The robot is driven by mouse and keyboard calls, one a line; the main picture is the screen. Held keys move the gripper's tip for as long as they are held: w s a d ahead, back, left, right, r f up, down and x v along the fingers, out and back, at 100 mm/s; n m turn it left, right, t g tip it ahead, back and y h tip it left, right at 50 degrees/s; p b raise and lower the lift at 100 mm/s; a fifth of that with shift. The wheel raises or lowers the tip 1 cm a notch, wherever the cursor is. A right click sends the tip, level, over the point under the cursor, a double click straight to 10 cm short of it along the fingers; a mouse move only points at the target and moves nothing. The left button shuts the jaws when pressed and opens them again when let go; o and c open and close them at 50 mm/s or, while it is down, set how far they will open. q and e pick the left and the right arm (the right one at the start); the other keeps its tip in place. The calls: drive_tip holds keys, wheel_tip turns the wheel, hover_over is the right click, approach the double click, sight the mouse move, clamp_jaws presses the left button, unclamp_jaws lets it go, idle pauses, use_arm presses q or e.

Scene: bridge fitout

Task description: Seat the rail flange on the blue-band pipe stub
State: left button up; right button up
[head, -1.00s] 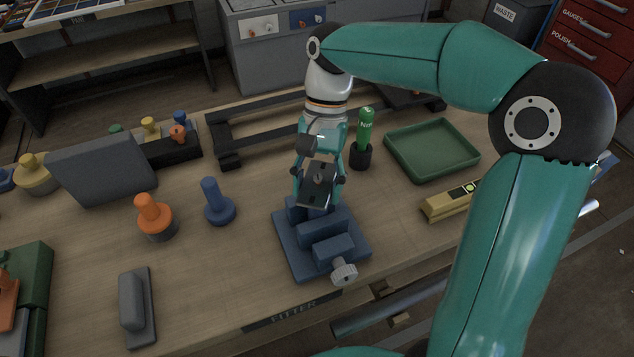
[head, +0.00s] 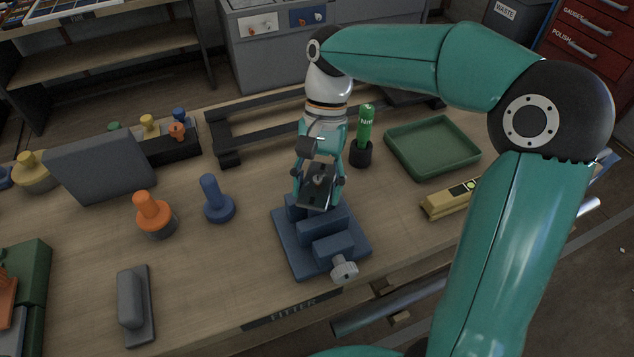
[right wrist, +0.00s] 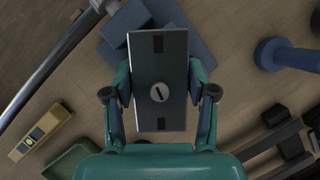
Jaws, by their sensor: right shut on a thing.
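My right gripper (head: 319,178) is shut on a dark rectangular plate (head: 314,199), which I take for the rail flange. In the right wrist view the plate (right wrist: 172,68) lies between the two fingers, with a slotted grey round piece at its middle and a small dark mark near each end. The plate is over the back of a blue vise (head: 333,252); I cannot tell whether they touch. I cannot make out a blue-banded pipe stub; the plate and gripper hide what is directly below. My left gripper is not in view.
A blue peg-like piece (head: 217,202) and an orange one (head: 153,214) stand left of the vise. A green bottle (head: 365,130) in a black holder, a green tray (head: 432,148) and a yellow level (head: 449,200) are right.

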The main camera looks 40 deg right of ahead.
drive_tip(key=o, duration=1.4)
drive_tip(key=shift+f, duration=0.1)
drive_tip(key=v, duration=1.2)
drive_tip(key=shift+s, duration=0.1)
idle(0.5)
